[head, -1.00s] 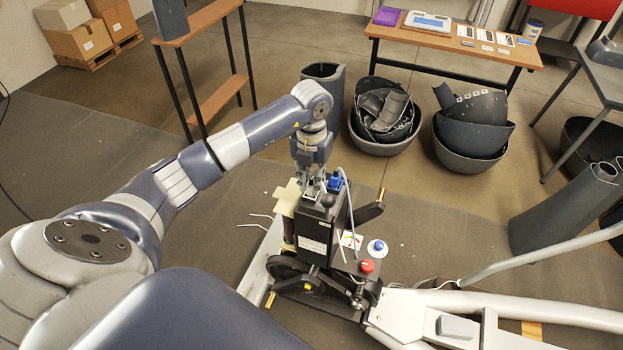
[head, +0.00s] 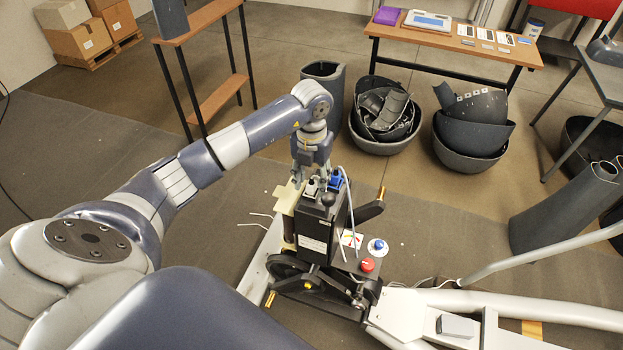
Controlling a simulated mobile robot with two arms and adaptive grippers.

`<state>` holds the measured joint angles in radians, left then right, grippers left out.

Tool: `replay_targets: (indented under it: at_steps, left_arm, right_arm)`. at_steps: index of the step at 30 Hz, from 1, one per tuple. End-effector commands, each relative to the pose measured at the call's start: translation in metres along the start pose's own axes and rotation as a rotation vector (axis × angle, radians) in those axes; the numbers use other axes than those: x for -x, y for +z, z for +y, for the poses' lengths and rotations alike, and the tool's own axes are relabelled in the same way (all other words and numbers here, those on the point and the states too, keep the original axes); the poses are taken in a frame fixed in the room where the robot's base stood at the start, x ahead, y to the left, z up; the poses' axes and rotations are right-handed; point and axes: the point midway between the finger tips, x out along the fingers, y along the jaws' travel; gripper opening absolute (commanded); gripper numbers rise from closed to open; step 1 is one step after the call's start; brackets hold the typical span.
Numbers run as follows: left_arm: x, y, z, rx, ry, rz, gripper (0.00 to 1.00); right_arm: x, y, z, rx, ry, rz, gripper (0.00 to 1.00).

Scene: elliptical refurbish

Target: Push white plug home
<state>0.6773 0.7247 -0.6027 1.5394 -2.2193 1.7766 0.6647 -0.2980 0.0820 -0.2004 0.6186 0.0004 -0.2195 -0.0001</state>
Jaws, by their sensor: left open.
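The white plug (head: 312,186) is a small pale block at the top of the black upright unit (head: 318,228), beside a blue plug (head: 335,182). My left gripper (head: 310,176) points down right at the white plug, with its fingers open. Part of the plug and its seat is hidden by the fingers, so I cannot tell how deep it sits or whether the fingers touch it. My right gripper is not in view.
A thin pale cable (head: 350,210) runs down beside the black unit. A red knob (head: 367,265) and a blue button (head: 377,246) are at its base. A cream plate (head: 287,197) stands on its left. A white frame (head: 420,310) extends right.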

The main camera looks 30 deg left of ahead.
Motion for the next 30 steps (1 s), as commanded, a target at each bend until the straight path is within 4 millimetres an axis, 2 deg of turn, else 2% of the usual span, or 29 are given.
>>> replay_targets:
  at_steps: [5, 12, 18, 22, 30]
  left_arm:
    - [0.022, 0.002, 0.000, -0.001, 0.000, -0.006, 0.41]
    - [0.073, 0.002, 0.000, -0.001, -0.001, -0.006, 0.41]
    - [0.106, 0.001, 0.000, 0.000, 0.000, -0.003, 0.41]
    - [0.116, 0.000, 0.000, 0.000, 0.000, -0.001, 0.41]
    - [0.119, 0.000, 0.000, 0.000, 0.001, 0.000, 0.41]
  right_arm:
    - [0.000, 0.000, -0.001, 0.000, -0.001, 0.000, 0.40]
    - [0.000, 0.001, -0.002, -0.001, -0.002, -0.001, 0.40]
    - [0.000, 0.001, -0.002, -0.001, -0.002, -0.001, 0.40]
    - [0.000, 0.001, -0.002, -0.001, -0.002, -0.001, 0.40]
    - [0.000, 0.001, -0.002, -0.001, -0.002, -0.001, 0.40]
